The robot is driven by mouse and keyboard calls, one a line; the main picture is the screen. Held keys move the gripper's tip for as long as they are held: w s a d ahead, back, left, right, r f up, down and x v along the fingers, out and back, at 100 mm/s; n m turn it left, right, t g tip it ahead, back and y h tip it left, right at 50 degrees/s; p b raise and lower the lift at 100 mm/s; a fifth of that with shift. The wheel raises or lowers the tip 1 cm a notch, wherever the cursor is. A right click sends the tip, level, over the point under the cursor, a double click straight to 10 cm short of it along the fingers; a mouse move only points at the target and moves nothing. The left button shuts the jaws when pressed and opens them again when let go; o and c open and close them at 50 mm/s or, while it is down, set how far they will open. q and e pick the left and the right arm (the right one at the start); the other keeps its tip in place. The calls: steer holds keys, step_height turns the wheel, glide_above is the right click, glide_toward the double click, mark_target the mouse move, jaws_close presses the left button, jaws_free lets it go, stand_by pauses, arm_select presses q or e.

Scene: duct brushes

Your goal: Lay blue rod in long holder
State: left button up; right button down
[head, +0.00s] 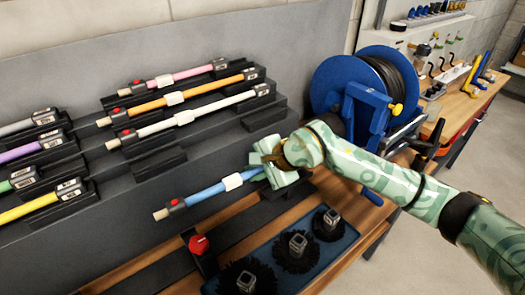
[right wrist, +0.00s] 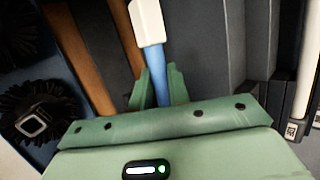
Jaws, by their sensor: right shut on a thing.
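The blue rod (head: 205,192) has a white sleeve (head: 233,181) and a dark end piece with a red button (head: 177,204). My right gripper (head: 272,165) is shut on it near its right end, which the gripper hides. The rod slants in front of the grey stepped rack. In the right wrist view the rod (right wrist: 160,75) runs between the fingers of my right gripper (right wrist: 158,92), with the white sleeve just beyond. A long dark rail with a red knob (head: 199,244) lies below the rod; I cannot tell whether it is the long holder. My left gripper is out of view.
Pink, orange and white rods (head: 195,118) lie in black cradles on the rack. Grey, purple, green and yellow rods (head: 28,208) lie at left. A blue tray (head: 325,255) with black round brushes stands in front. A blue hose reel (head: 340,85) stands behind my right arm.

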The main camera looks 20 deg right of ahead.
step_height(320, 180, down, 8)
steer(key=b, duration=0.3)
steer(key=shift+a+f+n, duration=0.2)
steer(key=shift+n, duration=0.2)
steer(key=shift+r, duration=0.1)
steer(key=shift+f, duration=0.2)
stand_by(0.5)
steer(key=shift+f+b, duration=0.45)
steer(key=shift+f, duration=0.45)
steer(key=c, duration=1.3)
jaws_free()
